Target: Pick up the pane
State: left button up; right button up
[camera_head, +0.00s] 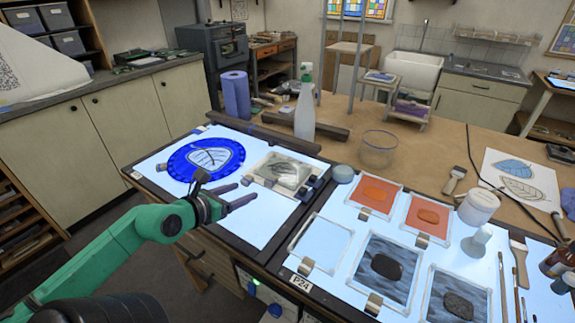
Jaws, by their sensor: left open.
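My left gripper (246,192) comes in from the left on a green arm. It is open and empty, its two dark fingers pointing right over the left light table. Just beyond its fingertips is a framed glass pane (268,170) with a grey leaf-like shape on it. It lies flat near the table's right side, with small blocks at its edges. Several other panes lie on the right light table: two orange ones (365,201) (442,207), a clear one (320,242) and two dark streaked ones (403,286) (482,296). My right gripper is not visible.
A spray bottle (305,110), blue paper roll (236,95) and glass bowl (377,151) stand behind. White jars (478,208) and brushes crowd the right. The left table's front part is clear.

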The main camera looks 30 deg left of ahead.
pick_arm(q)
send_near(267, 183)
jog(key=x, duration=0.1)
jog(key=p+x, duration=0.1)
jog(key=shift+w+a+r, duration=0.1)
jog(key=shift+w+r, duration=0.05)
jog(key=shift+w, duration=0.25)
jog(key=x, duration=0.5)
jog(key=shift+w+f, duration=0.55)
grip_shut()
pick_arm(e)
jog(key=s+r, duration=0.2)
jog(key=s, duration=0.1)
